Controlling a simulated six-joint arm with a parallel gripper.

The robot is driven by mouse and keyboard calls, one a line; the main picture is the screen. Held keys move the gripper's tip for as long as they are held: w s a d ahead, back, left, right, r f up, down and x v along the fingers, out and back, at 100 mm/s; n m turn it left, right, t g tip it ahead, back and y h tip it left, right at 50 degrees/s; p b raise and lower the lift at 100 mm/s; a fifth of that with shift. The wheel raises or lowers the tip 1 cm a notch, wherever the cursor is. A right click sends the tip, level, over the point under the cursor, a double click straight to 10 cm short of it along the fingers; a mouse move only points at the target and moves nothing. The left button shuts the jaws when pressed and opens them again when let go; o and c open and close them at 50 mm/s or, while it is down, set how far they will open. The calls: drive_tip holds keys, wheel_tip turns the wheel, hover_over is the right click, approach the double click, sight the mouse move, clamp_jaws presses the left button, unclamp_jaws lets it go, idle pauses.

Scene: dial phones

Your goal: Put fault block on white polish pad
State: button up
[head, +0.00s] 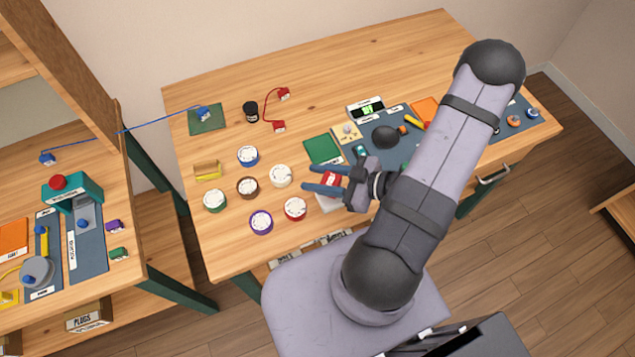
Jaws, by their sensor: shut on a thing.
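My gripper (320,179) points left over the middle of the main table. Its blue-grey fingers are shut on a small red block (332,179), which I take to be the fault block; the fingers hide part of it. The white polish pad (329,207) lies just below the gripper in the picture, partly hidden by the gripper and the block. The block appears over the pad's far edge. I cannot tell whether it touches the pad.
A green pad (323,149) lies just beyond the gripper. Several round dials stand to the left, including a white-rimmed one (280,176) and a red-rimmed one (295,209). A dark dome (385,137) stands to the right. The table's back (350,65) is clear.

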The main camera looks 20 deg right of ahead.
drive_tip(key=shift+f, duration=1.65)
drive_tip(key=o, duration=1.1)
drive_tip(key=shift+r, duration=0.1)
drive_tip(key=shift+s+d+r, duration=0.1)
drive_tip(key=shift+s+d, duration=0.15)
drive_tip(key=shift+d, duration=0.1)
drive_tip(key=b+v, duration=0.2)
drive_tip(key=v, duration=0.9)
